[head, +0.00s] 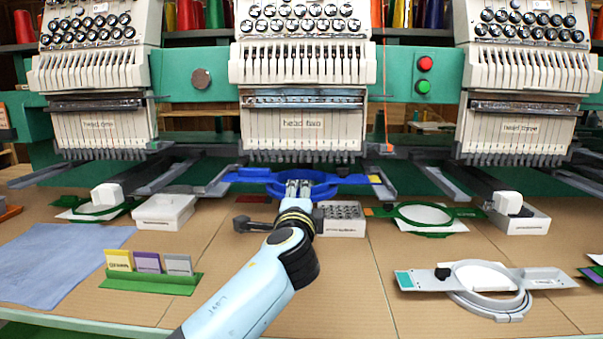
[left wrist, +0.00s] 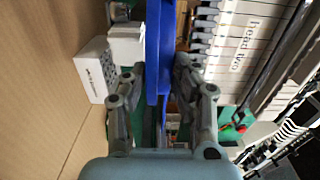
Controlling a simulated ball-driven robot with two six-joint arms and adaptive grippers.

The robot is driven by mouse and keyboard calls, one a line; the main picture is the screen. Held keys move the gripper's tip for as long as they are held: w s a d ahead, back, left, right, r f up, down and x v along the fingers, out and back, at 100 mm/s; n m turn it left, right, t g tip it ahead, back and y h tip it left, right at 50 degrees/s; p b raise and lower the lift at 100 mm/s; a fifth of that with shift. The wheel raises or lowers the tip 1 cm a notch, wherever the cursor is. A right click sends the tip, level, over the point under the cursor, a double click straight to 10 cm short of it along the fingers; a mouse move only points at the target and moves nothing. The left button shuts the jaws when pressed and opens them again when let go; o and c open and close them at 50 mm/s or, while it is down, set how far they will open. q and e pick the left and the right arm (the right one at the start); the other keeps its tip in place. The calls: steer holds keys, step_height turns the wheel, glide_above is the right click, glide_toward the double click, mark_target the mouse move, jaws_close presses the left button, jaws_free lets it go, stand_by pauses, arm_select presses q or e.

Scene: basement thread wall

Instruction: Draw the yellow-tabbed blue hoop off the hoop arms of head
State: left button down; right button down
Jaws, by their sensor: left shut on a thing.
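The blue hoop (head: 345,180) with a yellow tab (head: 375,179) at its right end lies level below head two (head: 302,124). It spans between the two grey hoop arms, left (head: 217,181) and right (head: 384,188), its ends at or very near them. My left gripper (head: 298,186) reaches in from the front and is shut on the near rim. In the left wrist view the blue hoop (left wrist: 158,50) runs between the two fingers (left wrist: 158,88). Whether the hoop ends are still seated in the arms is hard to tell. My right gripper is not in view.
A white box of small parts (head: 341,219) stands just right of my left gripper. A green hoop (head: 425,214) lies farther right, and a grey hoop (head: 487,281) lies front right. A green card holder (head: 150,281) stands front left. The cardboard-coloured front middle of the table is mostly clear.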

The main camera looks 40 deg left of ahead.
arm_select(q)
steer(key=v, duration=0.8)
stand_by(0.8)
steer(key=c, duration=1)
jaws_free()
steer(key=shift+o, duration=0.2)
steer(key=shift+d, duration=0.1)
